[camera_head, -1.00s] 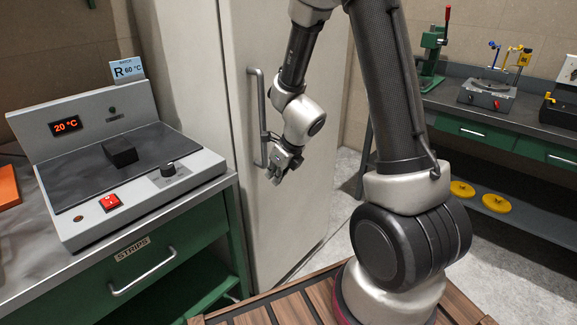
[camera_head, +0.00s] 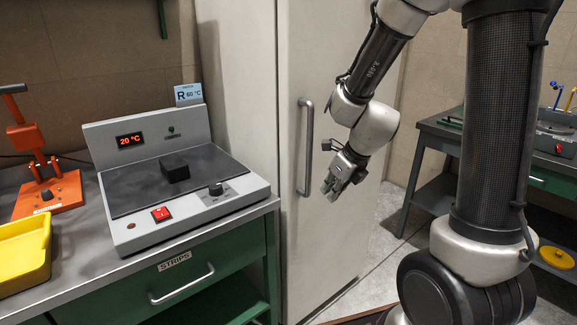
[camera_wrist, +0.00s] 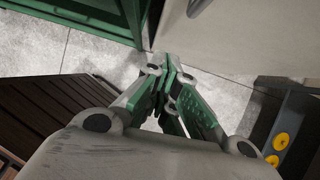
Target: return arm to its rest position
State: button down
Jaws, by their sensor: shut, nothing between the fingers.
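My gripper (camera_head: 336,186) hangs in front of the tall pale cabinet, to the right of its handle, with a gap to the bench on the left. In the wrist view my gripper (camera_wrist: 172,75) points down at the floor, its green-grey fingers together with nothing between them. My arm (camera_head: 375,90) is bent, its upper part coming down from the top of the head view.
The cabinet handle (camera_head: 306,148) is close to my gripper. A hot plate (camera_head: 245,192) reading 20 °C, with a black block (camera_head: 174,168) on it, stands on the left bench. A yellow tray (camera_head: 22,262) and an orange press (camera_head: 50,190) are further left.

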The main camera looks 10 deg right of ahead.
jog(key=s+r+n+g, duration=0.15)
jog(key=s+n, duration=0.25)
jog(key=n, duration=0.4)
jog(key=s+n+g, duration=0.2)
jog(key=s+n, duration=0.2)
jog(key=n, duration=0.5)
jog(key=s+d+r+n+t+h, duration=0.1)
jog(key=s+d+r+n, duration=0.3)
jog(key=s+r+n, duration=0.2)
jog(key=s+d+r+n+t+h, duration=0.1)
jog(key=s+d+r+n, duration=0.3)
jog(key=r, duration=0.5)
jog(key=s+n+t, duration=0.1)
jog(key=s+n, duration=0.1)
jog(key=n, duration=0.1)
jog(key=shift+s+n, duration=0.2)
jog(key=shift+n, duration=0.1)
